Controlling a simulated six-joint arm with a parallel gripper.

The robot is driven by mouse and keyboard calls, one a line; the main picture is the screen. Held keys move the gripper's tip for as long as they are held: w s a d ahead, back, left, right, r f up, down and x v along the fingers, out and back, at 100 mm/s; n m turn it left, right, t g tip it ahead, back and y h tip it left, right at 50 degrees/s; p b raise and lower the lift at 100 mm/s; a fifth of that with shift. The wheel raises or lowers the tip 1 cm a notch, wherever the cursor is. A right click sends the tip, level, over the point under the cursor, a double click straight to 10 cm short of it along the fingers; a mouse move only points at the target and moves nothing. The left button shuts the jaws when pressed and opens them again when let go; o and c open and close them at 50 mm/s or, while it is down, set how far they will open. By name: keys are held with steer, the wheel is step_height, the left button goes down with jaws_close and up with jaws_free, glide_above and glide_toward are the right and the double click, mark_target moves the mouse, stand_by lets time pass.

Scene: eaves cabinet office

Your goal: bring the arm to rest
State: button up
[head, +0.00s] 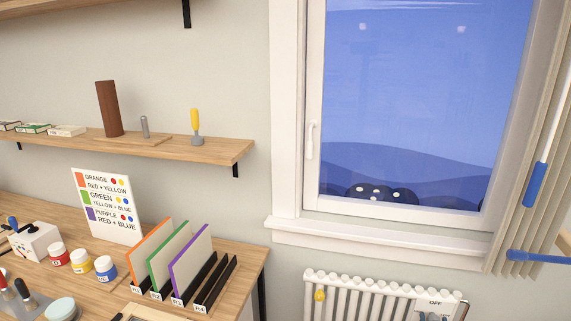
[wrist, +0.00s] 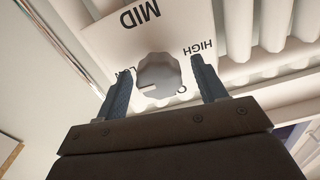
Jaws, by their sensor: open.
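My gripper (wrist: 162,67) is open in the wrist view, its two dark blue-grey fingers spread on either side of a round grey knob (wrist: 158,75). Gaps show between the knob and both fingers, and nothing is held. The knob sits on a white dial plate (wrist: 110,35) marked MID and HIGH, with other lettering partly hidden by the knob and fingers. In the head view the plate (head: 436,301) reads OFF at its top, on the radiator's front. Blue fingertips of my gripper (head: 433,317) just show at the bottom edge; the rest of my arm is out of view.
A white ribbed radiator (head: 345,293) stands under the window sill (head: 370,242), with a yellow knob (head: 320,295) at its left. A curtain (head: 530,140) and a blue rod (head: 538,257) are at right. A desk with upright panels (head: 190,262) and paint jars (head: 80,263) is at left.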

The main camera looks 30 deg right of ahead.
steer(key=n, duration=0.3)
steer(key=shift+n, duration=0.4)
steer(key=shift+w+a+n, duration=0.1)
steer(key=shift+n, duration=1.6)
steer(key=m, duration=1)
